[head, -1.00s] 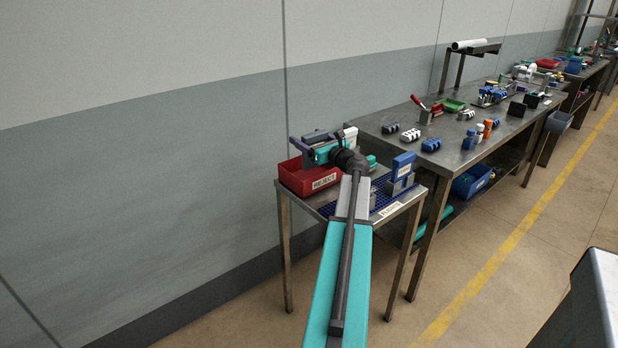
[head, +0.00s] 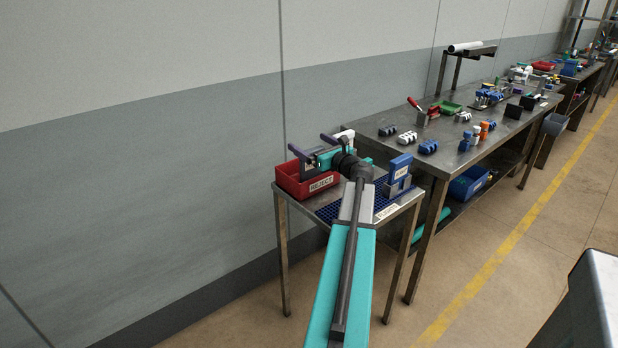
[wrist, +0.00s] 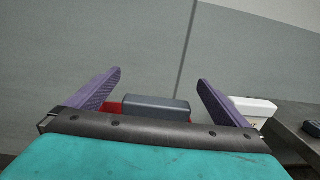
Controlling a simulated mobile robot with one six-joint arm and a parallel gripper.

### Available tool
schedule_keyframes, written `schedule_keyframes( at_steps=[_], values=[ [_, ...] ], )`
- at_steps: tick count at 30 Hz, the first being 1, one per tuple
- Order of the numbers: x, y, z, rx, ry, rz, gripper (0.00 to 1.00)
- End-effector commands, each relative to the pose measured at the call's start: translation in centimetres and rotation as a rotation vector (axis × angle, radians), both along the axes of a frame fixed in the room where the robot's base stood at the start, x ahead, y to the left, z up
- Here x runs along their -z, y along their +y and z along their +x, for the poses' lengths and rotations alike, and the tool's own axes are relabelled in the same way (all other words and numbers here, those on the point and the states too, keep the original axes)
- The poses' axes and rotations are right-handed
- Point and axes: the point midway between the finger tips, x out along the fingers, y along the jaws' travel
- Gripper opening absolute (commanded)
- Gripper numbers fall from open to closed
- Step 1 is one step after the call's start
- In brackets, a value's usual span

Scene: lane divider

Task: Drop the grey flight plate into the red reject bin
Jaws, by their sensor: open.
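The red reject bin (head: 322,183) stands on the left side of a small metal table, its "REJECT" label facing me. My gripper (head: 312,145) is over the bin, its two purple fingers spread apart. In the wrist view the grey flight plate (wrist: 155,105) lies beyond and below the open fingers (wrist: 159,77), apart from both. A strip of the red bin (wrist: 114,107) shows beside the plate. In the head view the plate (head: 309,170) shows as a dark grey shape within the bin, partly hidden by my gripper.
A blue grid mat (head: 328,211) and a blue block on a grey holder (head: 399,170) are on the same table, right of the bin. A white object (wrist: 253,107) stands behind the bin's right. A long workbench (head: 463,160) with several small parts adjoins on the right.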

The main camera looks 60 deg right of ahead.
Motion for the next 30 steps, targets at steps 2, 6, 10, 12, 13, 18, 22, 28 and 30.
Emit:
schedule_keyframes(
  at_steps=[2, 6, 10, 12, 13, 18, 22, 28, 30],
  values=[
    [0.0, 0.6, -1.2, 0.003, 0.0, 0.0, 1.0],
    [0.0, 1.3, -3.0, 0.002, 0.0, 0.0, 1.0],
    [0.0, 2.0, -4.8, 0.002, 0.0, 0.0, 1.0],
    [0.1, 2.4, -5.8, 0.003, 0.0, 0.0, 1.0],
    [0.0, 2.6, -6.2, 0.003, 0.0, 0.0, 1.0],
    [0.0, 3.4, -8.3, 0.003, 0.0, 0.0, 1.0],
    [0.0, 3.8, -9.4, 0.001, 0.0, 0.0, 1.0],
    [0.0, 4.0, -10.0, 0.001, 0.0, 0.0, 1.0],
    [0.0, 4.0, -10.0, 0.001, 0.0, 0.0, 1.0]
  ],
)
